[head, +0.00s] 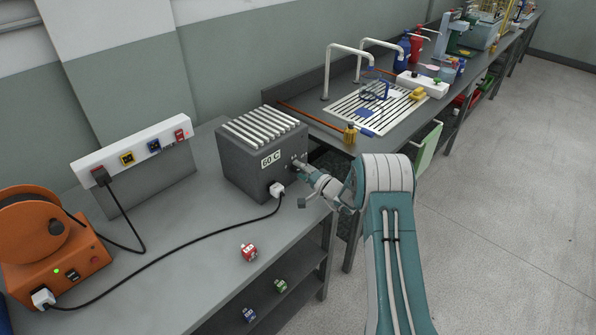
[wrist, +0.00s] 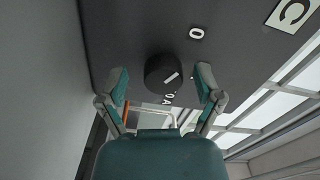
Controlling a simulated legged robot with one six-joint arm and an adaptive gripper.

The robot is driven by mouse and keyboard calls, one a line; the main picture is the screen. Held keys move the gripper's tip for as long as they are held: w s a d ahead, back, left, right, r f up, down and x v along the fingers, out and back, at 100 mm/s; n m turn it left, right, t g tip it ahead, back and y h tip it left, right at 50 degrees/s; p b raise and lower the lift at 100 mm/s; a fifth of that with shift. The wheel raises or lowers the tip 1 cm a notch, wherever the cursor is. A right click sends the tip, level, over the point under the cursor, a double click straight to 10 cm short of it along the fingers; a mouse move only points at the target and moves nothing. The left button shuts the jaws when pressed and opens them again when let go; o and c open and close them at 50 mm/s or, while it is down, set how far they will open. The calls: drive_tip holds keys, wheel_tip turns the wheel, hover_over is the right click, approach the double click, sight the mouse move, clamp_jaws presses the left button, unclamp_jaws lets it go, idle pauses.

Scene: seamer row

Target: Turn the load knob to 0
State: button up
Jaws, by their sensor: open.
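The grey heater box (head: 245,165) with a "60 C" label stands on the bench. In the wrist view its dark face carries a round black knob (wrist: 160,72) with a short white pointer line on its right part. A white "0" (wrist: 196,33) sits above and right of the knob, off the pointer's line. White letters below the knob are partly hidden. My gripper (wrist: 163,75) is open, with one finger on each side of the knob and visible gaps between. In the head view my gripper (head: 309,170) is at the box's right face, and the knob is hard to make out.
A white plug (head: 276,189) and black cable (head: 190,239) run from the box to an orange machine (head: 55,250). A sink bench (head: 300,125) stands behind my gripper. The floor at right is clear.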

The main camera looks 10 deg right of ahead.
drive_tip(key=v, duration=1.1)
drive_tip(key=shift+s+d+f, duration=0.1)
drive_tip(key=shift+s+d, duration=0.05)
drive_tip(key=shift+s, duration=0.1)
